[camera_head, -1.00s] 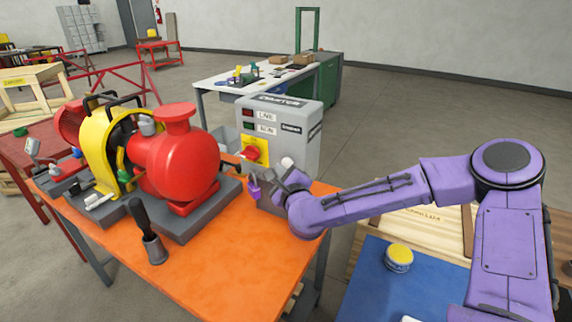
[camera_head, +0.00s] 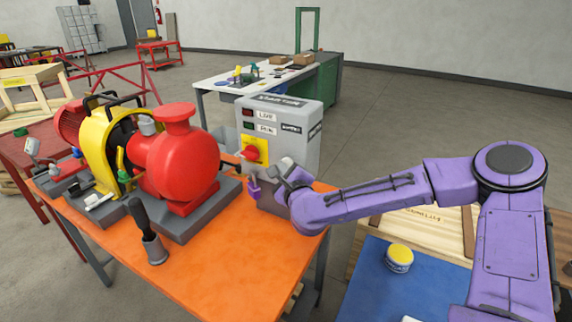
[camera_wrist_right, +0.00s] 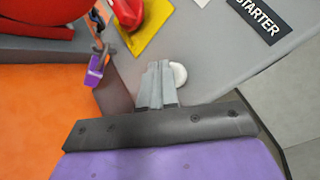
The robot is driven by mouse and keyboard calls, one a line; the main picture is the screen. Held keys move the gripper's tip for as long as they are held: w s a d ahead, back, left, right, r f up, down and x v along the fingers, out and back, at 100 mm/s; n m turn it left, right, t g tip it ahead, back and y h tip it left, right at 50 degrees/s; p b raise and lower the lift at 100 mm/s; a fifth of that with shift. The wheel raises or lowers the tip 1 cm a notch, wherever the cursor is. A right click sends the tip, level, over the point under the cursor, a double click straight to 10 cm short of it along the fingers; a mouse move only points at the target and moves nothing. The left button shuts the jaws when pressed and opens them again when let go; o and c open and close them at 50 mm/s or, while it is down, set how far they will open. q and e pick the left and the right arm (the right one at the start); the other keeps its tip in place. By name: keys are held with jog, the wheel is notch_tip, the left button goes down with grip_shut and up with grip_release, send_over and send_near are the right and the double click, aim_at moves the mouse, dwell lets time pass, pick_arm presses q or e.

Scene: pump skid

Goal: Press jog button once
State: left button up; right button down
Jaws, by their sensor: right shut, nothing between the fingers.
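The grey starter box (camera_head: 300,140) stands at the back right corner of the orange table. A round white button (camera_wrist_right: 179,74) sits on its front face, partly hidden behind my right fingers in the wrist view. I take it for the jog button; no label on it is readable. My right gripper (camera_head: 284,168) is in front of the box's lower face, its fingers shut and empty. In the wrist view the fingertips (camera_wrist_right: 159,66) overlap the button's left side; I cannot tell whether they touch it. My left gripper is not in view.
A red switch on a yellow plate (camera_wrist_right: 150,32) is just left of the fingers. A purple padlock-like piece (camera_wrist_right: 96,72) hangs farther left. The red pump (camera_head: 180,165) stands left of the box.

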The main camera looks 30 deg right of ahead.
jog(key=shift+w+d, duration=0.1)
jog(key=shift+d, duration=0.15)
jog(key=shift+a, duration=0.1)
dwell(0.5)
jog(key=shift+s+a+b, duration=0.3)
jog(key=shift+s+a, duration=0.15)
jog(key=shift+a, duration=0.2)
jog(key=shift+s+a+b, duration=0.2)
jog(key=shift+s+a, duration=0.2)
jog(key=shift+a, duration=0.3)
jog(key=shift+s+a+b, duration=0.25)
jog(key=shift+s+a, duration=0.2)
jog(key=shift+a, duration=0.3)
jog(key=shift+s+a+b, duration=0.2)
jog(key=shift+s+a, duration=0.2)
jog(key=shift+a, duration=0.3)
